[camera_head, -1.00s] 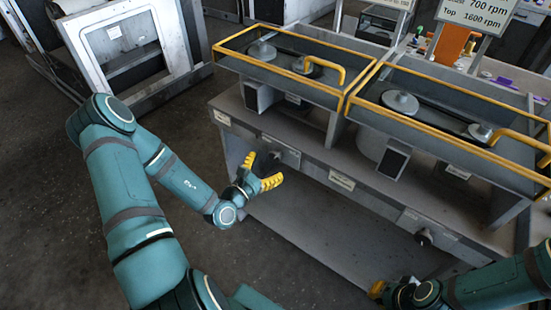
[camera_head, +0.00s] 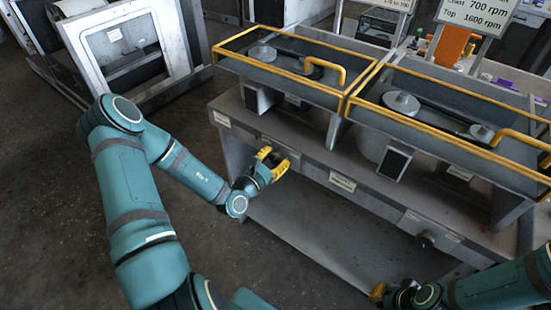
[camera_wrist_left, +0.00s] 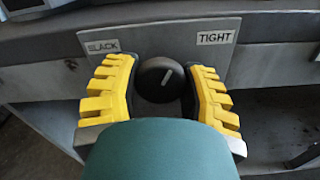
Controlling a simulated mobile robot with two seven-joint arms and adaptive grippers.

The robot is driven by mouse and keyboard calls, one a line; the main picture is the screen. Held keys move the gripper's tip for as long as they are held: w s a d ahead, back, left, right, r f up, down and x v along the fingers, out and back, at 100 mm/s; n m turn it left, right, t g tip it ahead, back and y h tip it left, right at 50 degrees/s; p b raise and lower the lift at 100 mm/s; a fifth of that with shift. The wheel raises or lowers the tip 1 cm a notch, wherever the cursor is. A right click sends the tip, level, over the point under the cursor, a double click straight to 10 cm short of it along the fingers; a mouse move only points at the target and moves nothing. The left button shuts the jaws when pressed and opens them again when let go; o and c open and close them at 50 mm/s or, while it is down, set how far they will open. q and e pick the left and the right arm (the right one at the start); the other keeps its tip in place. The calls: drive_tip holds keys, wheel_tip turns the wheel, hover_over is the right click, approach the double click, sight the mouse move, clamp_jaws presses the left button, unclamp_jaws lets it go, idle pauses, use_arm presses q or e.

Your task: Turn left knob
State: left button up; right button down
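In the head view my left gripper (camera_head: 273,163) is at the left front of the bench and hides the knob. My right gripper (camera_head: 378,292) is low at the bottom right, mostly cut off or hidden, away from the left knob.
The grey bench (camera_head: 300,160) carries two yellow-edged guard trays with pulleys (camera_head: 262,51). A second dark knob (camera_head: 425,240) sits on the bench front at the right. A grey metal frame (camera_head: 125,45) stands at the back left. The floor at left is clear.

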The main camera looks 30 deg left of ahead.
use_arm(q)
drive_tip(key=shift+r+n+p, duration=0.1)
drive_tip(key=shift+n+p, duration=0.2)
drive_tip(key=shift+p, duration=0.2)
drive_tip(key=n+p, duration=0.3)
drive_tip(key=p, duration=0.2)
drive_tip(key=shift+n, duration=0.3)
drive_tip(key=shift+n+p, duration=0.6)
drive_tip(key=shift+p, duration=0.15)
drive_tip(key=shift+f, duration=0.2)
drive_tip(key=shift+d, duration=0.1)
drive_tip(key=o, duration=1.2)
drive_tip(key=shift+s, duration=0.1)
drive_tip(key=s, duration=0.8)
drive_tip(key=s+a, duration=0.1)
drive_tip(key=s, duration=0.2)
drive_tip(key=shift+s, duration=0.4)
